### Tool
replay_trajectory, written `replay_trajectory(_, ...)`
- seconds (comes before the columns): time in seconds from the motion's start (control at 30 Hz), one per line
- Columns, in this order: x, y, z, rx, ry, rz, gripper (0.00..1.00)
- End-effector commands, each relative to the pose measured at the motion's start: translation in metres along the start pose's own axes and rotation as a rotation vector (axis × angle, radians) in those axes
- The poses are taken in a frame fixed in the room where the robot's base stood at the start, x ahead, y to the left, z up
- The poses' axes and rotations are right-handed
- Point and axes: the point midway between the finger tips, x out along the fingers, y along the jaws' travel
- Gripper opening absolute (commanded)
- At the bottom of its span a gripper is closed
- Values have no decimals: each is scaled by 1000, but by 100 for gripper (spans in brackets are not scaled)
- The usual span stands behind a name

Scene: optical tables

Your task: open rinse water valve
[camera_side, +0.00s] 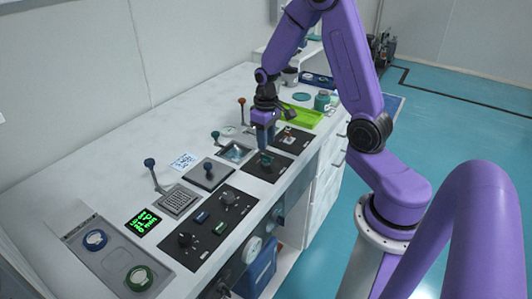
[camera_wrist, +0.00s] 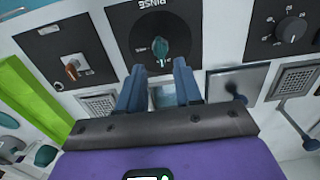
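The rinse valve is a teal knob (camera_wrist: 160,48) on a round black dial, set in a black panel (camera_wrist: 183,22) lettered "RINSE". In the side view the teal knob (camera_side: 266,158) sits on the black panel near the counter's front edge. My gripper (camera_wrist: 158,72) is open and empty, with its two blue-grey fingers pointing toward the knob. The knob appears just beyond the fingertips, in line with the gap between them. In the side view my gripper (camera_side: 265,143) points down just above the knob. I cannot tell whether the fingers touch it.
A panel with an orange-brown knob (camera_wrist: 72,67) lies beside the rinse panel. A small basin (camera_side: 235,152) with a teal-topped lever stands behind it. A bright green tray (camera_side: 302,117) lies farther back. A black panel with dark knobs (camera_side: 208,225) is nearer the side camera.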

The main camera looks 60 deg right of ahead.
Motion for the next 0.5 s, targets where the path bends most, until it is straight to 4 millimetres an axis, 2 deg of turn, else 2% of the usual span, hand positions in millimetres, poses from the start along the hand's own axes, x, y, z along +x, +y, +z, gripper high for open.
replay_trajectory(0.2,33,0,1,1,-4,0,34)
replay_trajectory(0.5,54,0,0,0,0,0,34)
